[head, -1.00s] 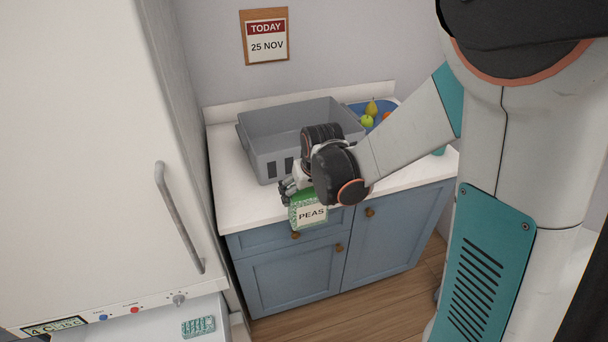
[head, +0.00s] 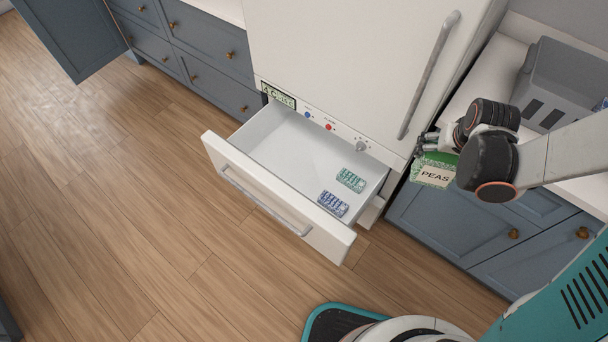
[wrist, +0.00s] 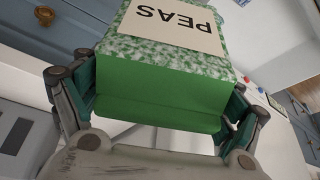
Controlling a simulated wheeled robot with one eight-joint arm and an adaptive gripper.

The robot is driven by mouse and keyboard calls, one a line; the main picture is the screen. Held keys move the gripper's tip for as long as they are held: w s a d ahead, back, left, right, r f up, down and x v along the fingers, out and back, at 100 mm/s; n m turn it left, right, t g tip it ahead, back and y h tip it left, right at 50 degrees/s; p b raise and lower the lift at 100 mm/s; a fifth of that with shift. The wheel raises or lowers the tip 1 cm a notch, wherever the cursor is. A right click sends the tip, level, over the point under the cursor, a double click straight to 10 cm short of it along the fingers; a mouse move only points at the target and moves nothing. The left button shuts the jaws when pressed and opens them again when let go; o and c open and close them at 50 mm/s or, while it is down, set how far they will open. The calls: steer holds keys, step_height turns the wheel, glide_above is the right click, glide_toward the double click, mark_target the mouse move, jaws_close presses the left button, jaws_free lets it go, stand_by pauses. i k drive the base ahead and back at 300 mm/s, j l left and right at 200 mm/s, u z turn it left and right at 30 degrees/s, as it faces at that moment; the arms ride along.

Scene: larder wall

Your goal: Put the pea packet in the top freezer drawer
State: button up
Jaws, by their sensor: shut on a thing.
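The pea packet (head: 435,171) is green and white with a PEAS label. My gripper (head: 442,150) is shut on it and holds it in the air, to the right of the open freezer drawer and in front of the blue cabinet. In the wrist view the packet (wrist: 165,75) sits between both fingers of my gripper (wrist: 155,108), its label upside down. The top freezer drawer (head: 275,205) is pulled out below the white fridge door. Two small packs lie in it, one green (head: 350,180) and one blue (head: 332,203).
The fridge door (head: 340,55) is shut, with a long handle (head: 428,75). A grey crate (head: 560,85) stands on the counter at right. A blue cabinet door (head: 70,35) stands open at far left. The left part of the drawer is bare.

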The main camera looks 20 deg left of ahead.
mark_target(275, 160)
steer(key=i+u, duration=0.2)
steer(key=u, duration=1.55)
steer(key=i+l, duration=0.1)
steer(key=l, duration=0.35)
steer(key=i+l+u, duration=0.1)
steer(key=l, duration=0.3)
steer(key=i+l, duration=0.15)
steer(key=l, duration=0.3)
steer(key=u, duration=0.05)
